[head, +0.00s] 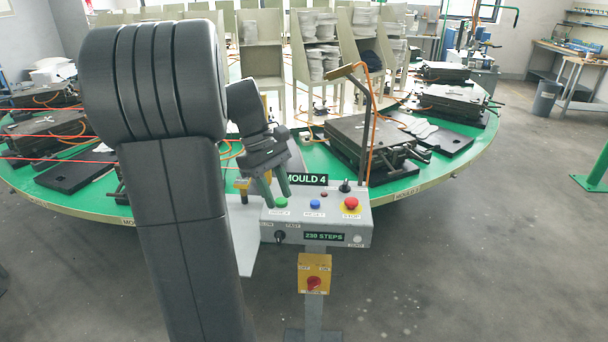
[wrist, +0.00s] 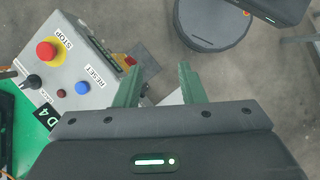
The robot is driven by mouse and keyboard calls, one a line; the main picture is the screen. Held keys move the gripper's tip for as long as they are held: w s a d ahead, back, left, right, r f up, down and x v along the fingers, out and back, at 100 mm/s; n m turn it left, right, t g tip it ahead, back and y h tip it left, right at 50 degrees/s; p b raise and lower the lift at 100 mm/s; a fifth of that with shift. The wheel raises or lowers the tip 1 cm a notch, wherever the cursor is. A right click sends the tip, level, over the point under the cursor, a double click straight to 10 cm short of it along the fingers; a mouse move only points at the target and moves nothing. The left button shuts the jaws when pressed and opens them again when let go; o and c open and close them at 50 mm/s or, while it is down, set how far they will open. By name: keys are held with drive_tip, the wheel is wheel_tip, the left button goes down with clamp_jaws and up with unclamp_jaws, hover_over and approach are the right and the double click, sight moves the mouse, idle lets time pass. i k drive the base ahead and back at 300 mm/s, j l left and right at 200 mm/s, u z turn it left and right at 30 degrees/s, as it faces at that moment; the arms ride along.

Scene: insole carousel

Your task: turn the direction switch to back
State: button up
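The control box (head: 330,222) stands at the front edge of the round green table. A black lever-like switch (head: 345,186), which I take for the direction switch, sits at the back of its top, near the red stop button. My gripper (head: 278,202) points down over the left end of the box, near the green button (head: 281,203). Its two green fingers are apart and empty, also in the wrist view (wrist: 158,78).
A red stop button (head: 351,203) and a blue reset button (head: 315,204) are on the box top. A black knob (head: 280,237) is on the front face. A yellow box with a red knob (head: 314,283) hangs below. A bent post (head: 367,125) rises behind the box.

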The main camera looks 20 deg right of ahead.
sight(345, 187)
drive_tip(key=i+l+u, duration=0.1)
drive_tip(key=l+u, duration=0.25)
drive_tip(key=l, duration=0.45)
drive_tip(key=l+u, duration=0.35)
drive_tip(key=l, duration=0.95)
